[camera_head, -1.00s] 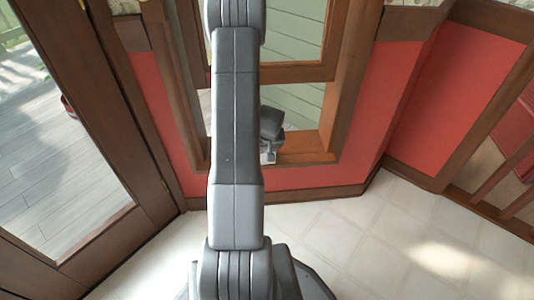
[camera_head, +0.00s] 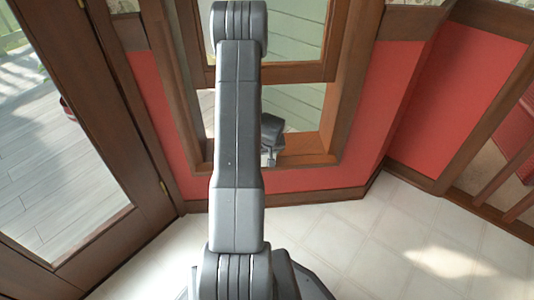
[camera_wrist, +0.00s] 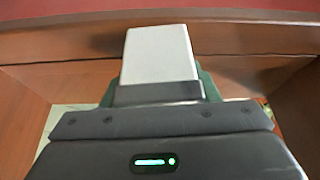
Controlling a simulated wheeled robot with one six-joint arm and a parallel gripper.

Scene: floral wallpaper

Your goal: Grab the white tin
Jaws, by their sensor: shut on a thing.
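The white tin (camera_wrist: 160,54) shows in the wrist view as a pale, plain, box-like shape with a flat face. It stands out beyond my gripper (camera_wrist: 158,92), which is shut on it. Green finger parts show on both sides of its lower end, which is hidden by the dark gripper body. In the head view, my gripper (camera_head: 269,157) is small and partly behind my arm, in front of the wooden window frame. I cannot make out the tin clearly there.
A brown wooden ledge (camera_head: 305,157) and window frame (camera_head: 348,75) surround my gripper. Red wall panels (camera_head: 370,110) stand on both sides. The pale tiled floor (camera_head: 370,245) is clear at the lower right. A glass door (camera_head: 60,140) is at the left.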

